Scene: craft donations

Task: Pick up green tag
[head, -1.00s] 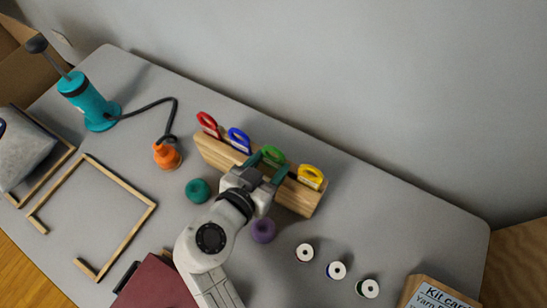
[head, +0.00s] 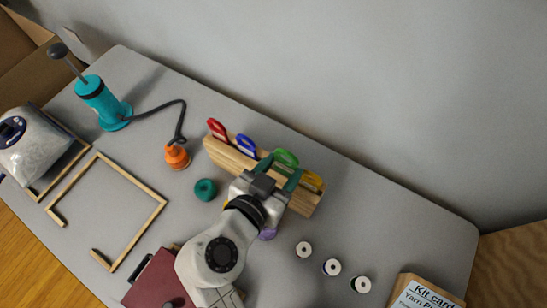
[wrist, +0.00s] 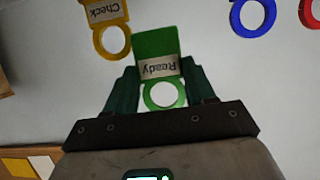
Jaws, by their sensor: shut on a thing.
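The green tag (wrist: 157,48) shows in the wrist view with a "Ready" label and a ring at its end. My gripper (wrist: 163,88) is shut on it, with a teal finger on each side of the ring. In the head view the green tag (head: 286,157) shows above the wooden rack (head: 222,153), and my gripper (head: 278,176) is at the rack's right half. Whether the tag's lower end is clear of the rack is hidden by my gripper.
The red tag (head: 217,130), blue tag (head: 246,145) and yellow tag (head: 313,181) stand in the rack beside the green one. A teal pump (head: 103,103) stands at left.

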